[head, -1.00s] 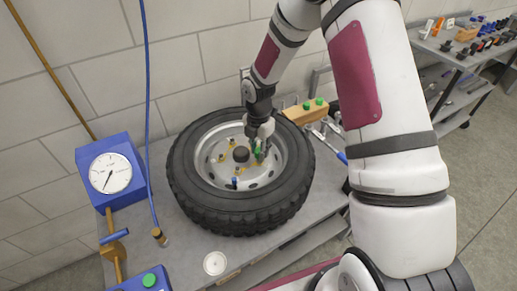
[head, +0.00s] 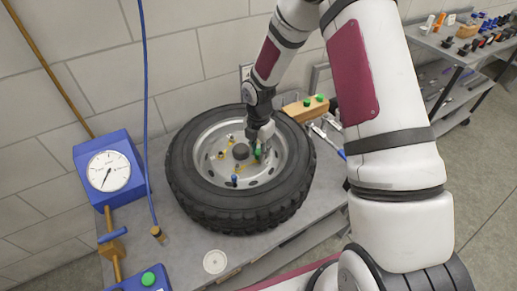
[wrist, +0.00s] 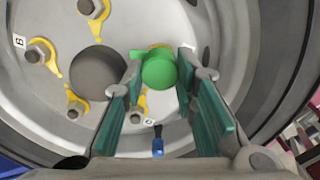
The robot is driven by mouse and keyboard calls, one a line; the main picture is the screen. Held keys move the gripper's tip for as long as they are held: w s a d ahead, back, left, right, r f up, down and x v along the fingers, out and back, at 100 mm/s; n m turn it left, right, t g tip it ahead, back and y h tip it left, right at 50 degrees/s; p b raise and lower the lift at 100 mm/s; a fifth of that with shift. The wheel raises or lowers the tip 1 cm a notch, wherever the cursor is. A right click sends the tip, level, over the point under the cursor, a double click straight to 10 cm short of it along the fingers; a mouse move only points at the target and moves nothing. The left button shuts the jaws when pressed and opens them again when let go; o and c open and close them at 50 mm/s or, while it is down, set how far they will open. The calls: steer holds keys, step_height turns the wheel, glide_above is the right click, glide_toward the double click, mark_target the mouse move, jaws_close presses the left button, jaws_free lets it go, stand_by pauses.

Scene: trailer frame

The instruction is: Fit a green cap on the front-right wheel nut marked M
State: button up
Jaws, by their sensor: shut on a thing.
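A green cap (wrist: 158,72) sits between the teal finger pads of my gripper (wrist: 160,80) in the wrist view. My gripper (head: 262,143) is shut on it, over the right part of the wheel hub. The cap covers what lies beneath, so I cannot tell whether it is seated on a nut. Bare wheel nuts with yellow pointers show, one at upper left (wrist: 40,51), one at lower left (wrist: 75,108) and one at the top (wrist: 88,7). A blue-topped piece (wrist: 157,147) stands on the near side of the hub. The marks are too small to read surely.
The tyre (head: 195,195) lies flat on a grey bench (head: 180,245). A dark centre hub (wrist: 98,72) is left of the cap. A wooden block (head: 296,111) with two green caps stands behind. A blue dial gauge (head: 108,170) is at left; a parts shelf (head: 470,55) is at right.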

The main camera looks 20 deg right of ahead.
steer(key=shift+f, duration=0.55)
steer(key=o, duration=1.2)
steer(key=shift+w+a, duration=0.1)
steer(key=shift+w, duration=0.05)
steer(key=shift+o, duration=0.2)
steer(key=shift+r+p, duration=1.05)
steer(key=shift+r, duration=2.95)
